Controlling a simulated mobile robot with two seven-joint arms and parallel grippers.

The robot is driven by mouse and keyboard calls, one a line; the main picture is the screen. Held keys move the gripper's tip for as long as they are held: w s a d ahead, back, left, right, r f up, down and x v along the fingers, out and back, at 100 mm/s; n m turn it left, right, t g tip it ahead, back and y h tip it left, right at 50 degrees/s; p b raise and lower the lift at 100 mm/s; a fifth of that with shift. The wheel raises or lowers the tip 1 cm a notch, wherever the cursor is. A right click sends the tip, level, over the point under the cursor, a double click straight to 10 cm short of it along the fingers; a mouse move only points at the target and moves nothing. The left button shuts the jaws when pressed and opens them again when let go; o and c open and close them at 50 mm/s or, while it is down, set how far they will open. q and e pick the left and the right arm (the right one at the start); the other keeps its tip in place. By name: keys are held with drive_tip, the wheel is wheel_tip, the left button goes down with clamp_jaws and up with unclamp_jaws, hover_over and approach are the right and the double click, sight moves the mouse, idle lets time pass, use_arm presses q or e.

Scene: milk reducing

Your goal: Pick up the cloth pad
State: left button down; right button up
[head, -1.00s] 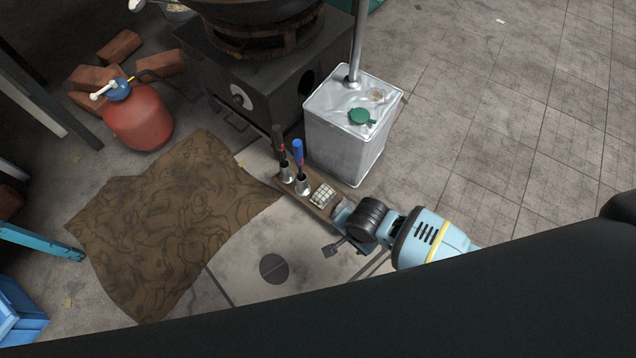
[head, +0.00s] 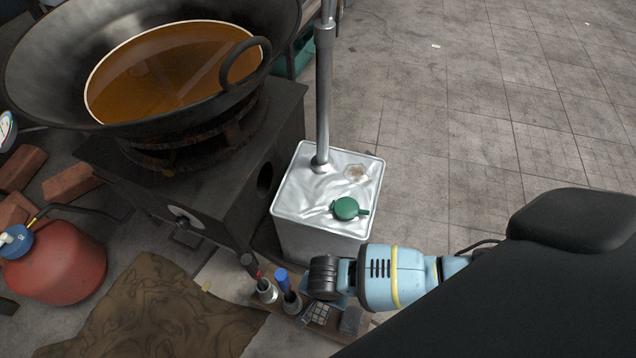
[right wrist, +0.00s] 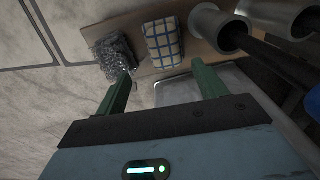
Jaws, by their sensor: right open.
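The cloth pad (right wrist: 163,43), white with a blue check, lies on a wooden board (right wrist: 205,55) in the right wrist view. In the head view the pad (head: 318,313) shows small at the bottom, partly in shadow. My right gripper (right wrist: 163,80) is open, with its two green fingers apart and nothing between them. The pad lies just beyond the fingertips, roughly between their lines. In the head view my right gripper (head: 330,290) hangs over the board beside the pad, its fingers mostly hidden by the wrist. My left gripper is not in view.
A dark grey mesh scourer (right wrist: 115,55) lies beside the pad, by one finger. Two handled tools in metal cups (head: 283,290) stand on its other side. A metal can (head: 325,200) with a green cap, and a stove with a wok (head: 175,75) of brown liquid, stand behind.

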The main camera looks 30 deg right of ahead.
sight(320, 305)
wheel_tip(320, 305, down, 2)
drive_tip(key=shift+f+b, duration=0.1)
drive_tip(key=shift+b, duration=0.4)
drive_tip(key=shift+f, duration=0.15)
drive_tip(key=f+b, duration=0.3)
drive_tip(key=shift+w+a+f+b, duration=0.25)
drive_tip(key=shift+a+f+b, duration=0.05)
drive_tip(key=shift+a+f, duration=0.1)
drive_tip(key=shift+f+b, duration=0.4)
drive_tip(key=shift+f, duration=0.15)
drive_tip(key=shift+c, duration=0.4)
drive_tip(key=c, duration=1.1)
drive_tip(key=shift+r, duration=0.1)
